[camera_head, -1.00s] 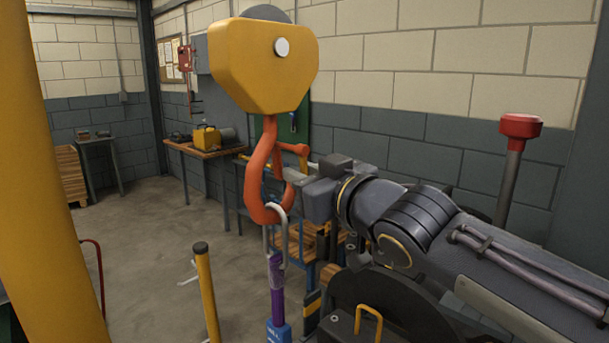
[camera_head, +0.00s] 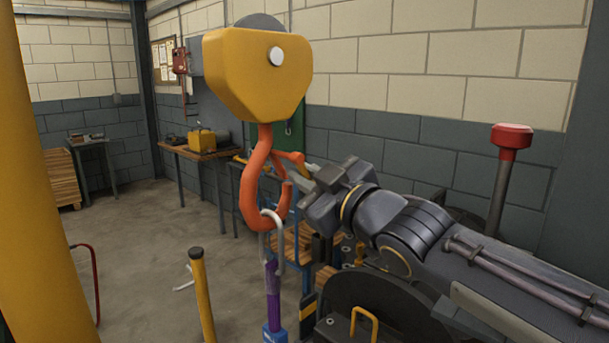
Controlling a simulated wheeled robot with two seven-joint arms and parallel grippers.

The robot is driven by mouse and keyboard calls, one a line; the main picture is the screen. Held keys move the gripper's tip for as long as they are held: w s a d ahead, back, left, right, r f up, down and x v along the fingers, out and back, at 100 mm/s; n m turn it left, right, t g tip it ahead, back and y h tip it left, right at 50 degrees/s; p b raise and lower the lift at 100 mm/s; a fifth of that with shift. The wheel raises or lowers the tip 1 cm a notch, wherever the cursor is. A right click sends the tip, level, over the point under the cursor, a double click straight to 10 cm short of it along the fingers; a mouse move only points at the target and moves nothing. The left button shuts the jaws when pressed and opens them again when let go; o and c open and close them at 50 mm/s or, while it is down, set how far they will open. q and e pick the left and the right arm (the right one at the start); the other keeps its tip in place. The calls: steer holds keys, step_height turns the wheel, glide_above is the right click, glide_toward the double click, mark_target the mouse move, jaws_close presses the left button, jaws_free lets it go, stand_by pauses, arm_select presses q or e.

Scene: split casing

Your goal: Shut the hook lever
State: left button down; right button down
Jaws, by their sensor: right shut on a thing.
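The orange hook (camera_head: 247,195) hangs from a yellow block (camera_head: 257,73). Its orange lever (camera_head: 291,158) sticks out to the right from the upper shank and slopes slightly down. My right gripper (camera_head: 305,171) comes in from the right, its fingers shut at the lever's outer end. The fingers partly hide that end, so the exact grip is hard to see. A pale metal link (camera_head: 270,232) sits in the hook's bowl, with a purple strap (camera_head: 272,278) below it. My left gripper is not in view.
A yellow post (camera_head: 202,295) with a dark cap stands front left of the hook. A thick yellow column (camera_head: 35,200) fills the left edge. A red-topped post (camera_head: 510,142) stands at the right. A workbench (camera_head: 205,152) is along the back wall.

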steer(key=c, duration=1.6)
jaws_free()
steer(key=shift+s, duration=0.1)
steer(key=shift+s+d+r+p, duration=0.1)
steer(key=shift+s+d+p, duration=0.15)
steer(key=shift+p, duration=0.15)
steer(key=p+v, duration=0.3)
steer(key=v, duration=0.4)
steer(key=shift+p, duration=0.3)
steer(key=shift+f, duration=0.2)
